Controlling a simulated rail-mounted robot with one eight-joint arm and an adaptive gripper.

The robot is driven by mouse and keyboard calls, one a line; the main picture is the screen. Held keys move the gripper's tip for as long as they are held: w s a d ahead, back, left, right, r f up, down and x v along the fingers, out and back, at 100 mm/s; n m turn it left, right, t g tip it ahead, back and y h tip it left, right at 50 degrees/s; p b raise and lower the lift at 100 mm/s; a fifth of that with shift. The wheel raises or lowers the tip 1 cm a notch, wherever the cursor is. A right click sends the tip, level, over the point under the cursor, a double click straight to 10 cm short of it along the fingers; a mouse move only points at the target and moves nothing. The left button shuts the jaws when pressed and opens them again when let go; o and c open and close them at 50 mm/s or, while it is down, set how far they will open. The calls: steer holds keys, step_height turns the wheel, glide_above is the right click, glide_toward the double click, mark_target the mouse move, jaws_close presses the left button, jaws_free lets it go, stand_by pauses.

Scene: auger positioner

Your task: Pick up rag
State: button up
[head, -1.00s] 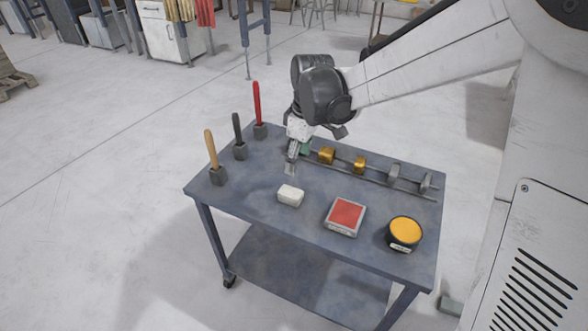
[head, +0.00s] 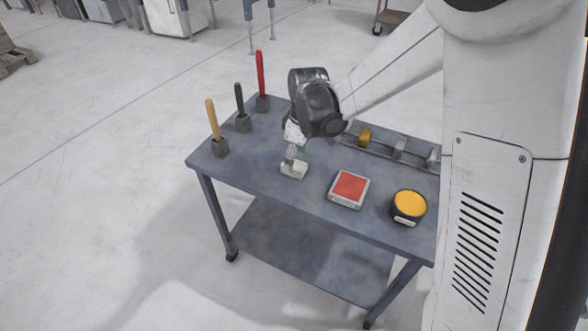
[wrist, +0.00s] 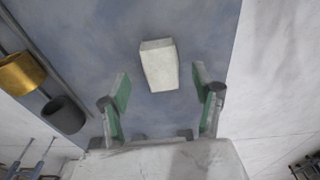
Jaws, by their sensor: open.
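The rag (head: 294,171) looks like a small white folded block lying flat on the grey-blue table. It shows whole in the wrist view (wrist: 159,64), just beyond and between the fingertips. My gripper (head: 293,164) is over the rag in the head view and partly covers it. In the wrist view my gripper (wrist: 160,78) is open, with green-padded fingers to the left and right of the rag and a gap on each side. I cannot tell the exact height of the fingertips above the table.
A red-topped box (head: 349,188) and a black tub with a yellow top (head: 409,206) stand to the right. Three handled tools in holders, wooden (head: 214,125), black (head: 241,108) and red (head: 261,80), stand at the left. A rail with gold and grey pieces (head: 364,138) runs behind.

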steer(key=f, duration=0.3)
steer(key=shift+a+f, duration=0.1)
steer(key=shift+a, duration=0.15)
steer(key=c, duration=1.3)
steer(key=shift+c, duration=0.2)
steer(key=shift+r, duration=0.65)
steer(key=r, duration=0.2)
steer(key=s+a+r+p, duration=0.1)
steer(key=r, duration=0.1)
steer(key=s+a+r+p, duration=0.1)
steer(key=s+a+r, duration=0.5)
steer(key=s+a, duration=0.1)
steer(key=shift+s, duration=0.25)
